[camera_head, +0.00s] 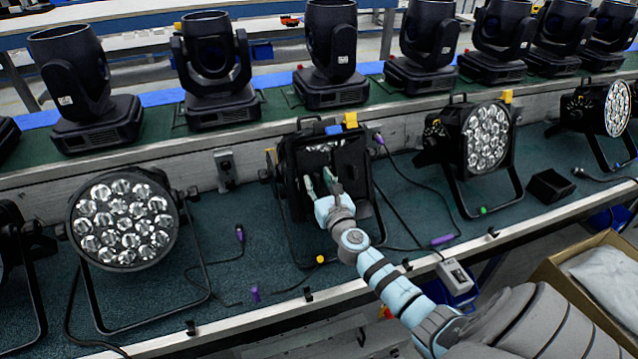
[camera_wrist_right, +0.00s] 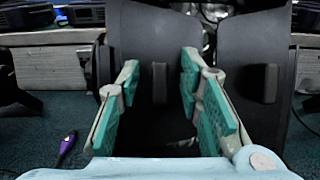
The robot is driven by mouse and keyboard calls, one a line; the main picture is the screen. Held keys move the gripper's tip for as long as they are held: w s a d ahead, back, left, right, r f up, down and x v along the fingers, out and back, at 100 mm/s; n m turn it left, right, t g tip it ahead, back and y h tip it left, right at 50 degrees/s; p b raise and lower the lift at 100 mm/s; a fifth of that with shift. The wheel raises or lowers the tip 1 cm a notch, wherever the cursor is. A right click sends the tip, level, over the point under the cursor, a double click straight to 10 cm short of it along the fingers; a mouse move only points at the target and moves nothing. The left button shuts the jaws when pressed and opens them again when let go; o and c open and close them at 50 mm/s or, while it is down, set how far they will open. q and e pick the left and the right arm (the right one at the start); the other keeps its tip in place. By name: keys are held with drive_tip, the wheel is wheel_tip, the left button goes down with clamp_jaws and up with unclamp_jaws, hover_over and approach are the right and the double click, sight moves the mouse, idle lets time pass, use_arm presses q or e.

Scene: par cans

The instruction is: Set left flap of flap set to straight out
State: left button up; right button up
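The black flap set (camera_head: 352,153) is mounted on the front of the middle par can on the bench. Its left flap (camera_wrist_right: 140,45) is a dark panel with a small upright tab (camera_wrist_right: 160,84); its right flap (camera_wrist_right: 255,50) has a similar tab. Both flaps cover much of the lens, with a narrow gap between them. My right gripper (camera_head: 319,183) is in front of the flap set. In the right wrist view its two teal-padded fingers (camera_wrist_right: 162,112) are apart, one on each side of the left flap's tab. Contact with the tab cannot be told. My left gripper is not in view.
Par cans with bare lenses stand left (camera_head: 122,222) and right (camera_head: 487,137) of the middle one. Black moving-head lights (camera_head: 330,55) line the shelf behind. Cables with purple plugs (camera_head: 240,236) lie on the bench. A cardboard box (camera_head: 560,283) stands at lower right.

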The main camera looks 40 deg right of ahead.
clamp_jaws()
drive_tip(key=shift+a, duration=0.1)
idle(0.4)
